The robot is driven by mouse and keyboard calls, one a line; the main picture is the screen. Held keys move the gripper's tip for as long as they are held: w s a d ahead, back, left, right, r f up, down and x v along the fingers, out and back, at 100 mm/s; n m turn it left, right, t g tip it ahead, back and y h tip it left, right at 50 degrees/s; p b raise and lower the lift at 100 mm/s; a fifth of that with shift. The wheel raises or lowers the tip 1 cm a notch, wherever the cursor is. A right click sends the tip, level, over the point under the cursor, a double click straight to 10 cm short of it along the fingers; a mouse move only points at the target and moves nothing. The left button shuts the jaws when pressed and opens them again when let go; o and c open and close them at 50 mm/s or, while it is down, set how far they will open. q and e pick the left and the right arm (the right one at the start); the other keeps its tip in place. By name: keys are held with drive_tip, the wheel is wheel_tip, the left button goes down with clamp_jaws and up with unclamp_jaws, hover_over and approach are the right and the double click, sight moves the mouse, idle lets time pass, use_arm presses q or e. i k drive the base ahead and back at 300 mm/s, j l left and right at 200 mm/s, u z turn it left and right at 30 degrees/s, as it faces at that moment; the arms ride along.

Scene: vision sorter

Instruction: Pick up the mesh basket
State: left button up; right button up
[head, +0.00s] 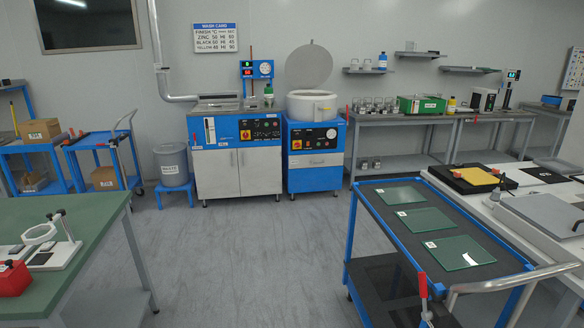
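I cannot make out a mesh basket anywhere in the head view. Neither of my grippers is in view, so nothing shows of what they hold. At the back stand a blue and white wash cabinet (237,172) and, to its right, a blue unit (313,172) with a round white tub (312,106) on top. The tub's round grey lid (309,65) is raised, and the inside of the tub is mostly hidden from this angle.
A blue cart (361,222) with green plates stands at the front right, beside a white bench (481,205). A green table (80,232) is at the front left. A waste bin (173,166) stands left of the cabinet. The grey floor (255,255) between is clear.

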sight(360, 108)
drive_tip(key=i, duration=0.65)
drive_tip(key=i+l+u, duration=0.1)
drive_tip(key=i, duration=3.3)
drive_tip(key=i+z, duration=0.2)
drive_tip(key=i, duration=0.45)
drive_tip(key=i+j+z, duration=0.15)
drive_tip(key=i, duration=0.45)
drive_tip(key=i+z, duration=0.25)
drive_tip(key=z, duration=0.15)
drive_tip(key=i+z, duration=0.25)
drive_tip(key=z, duration=0.15)
drive_tip(key=i+z, duration=0.25)
drive_tip(key=z, duration=0.15)
drive_tip(key=i+l, duration=0.3)
drive_tip(key=i, duration=0.15)
drive_tip(key=i+l, duration=0.3)
drive_tip(key=i, duration=0.15)
drive_tip(key=i+l+u, duration=0.45)
drive_tip(key=l+u, duration=0.25)
drive_tip(key=i+l+u, duration=0.15)
drive_tip(key=l, duration=0.25)
drive_tip(key=i+l+u, duration=0.15)
drive_tip(key=l, duration=0.3)
drive_tip(key=k, duration=0.05)
